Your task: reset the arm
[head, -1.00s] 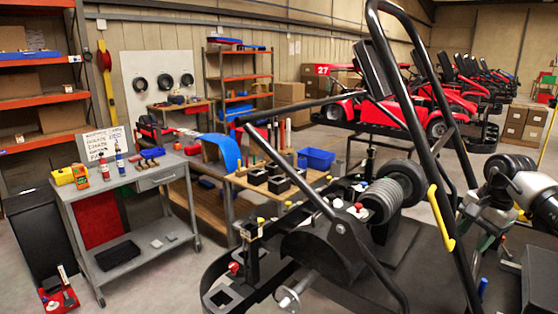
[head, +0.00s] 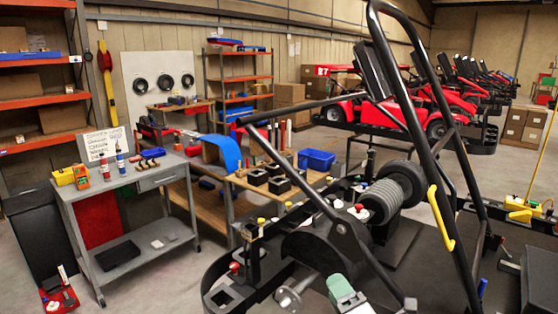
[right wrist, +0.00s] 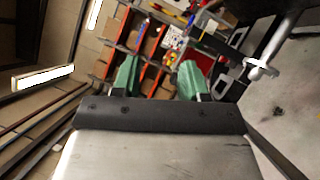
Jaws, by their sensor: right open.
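My right gripper (head: 343,292) shows at the bottom edge of the head view as a pale green fingertip piece, just right of the kart's silver wheel hub (head: 292,297). In the right wrist view my right gripper (right wrist: 158,78) has two green fingers standing apart with nothing between them, so it is open and empty. Most of the right arm is out of the head view. My left gripper is in neither view.
A black kart frame with a tall tube hoop (head: 425,130) fills the foreground. A grey cart (head: 120,190) stands left, a workbench (head: 262,185) with a blue bin (head: 317,159) behind. Red karts (head: 400,110) stand at the back right.

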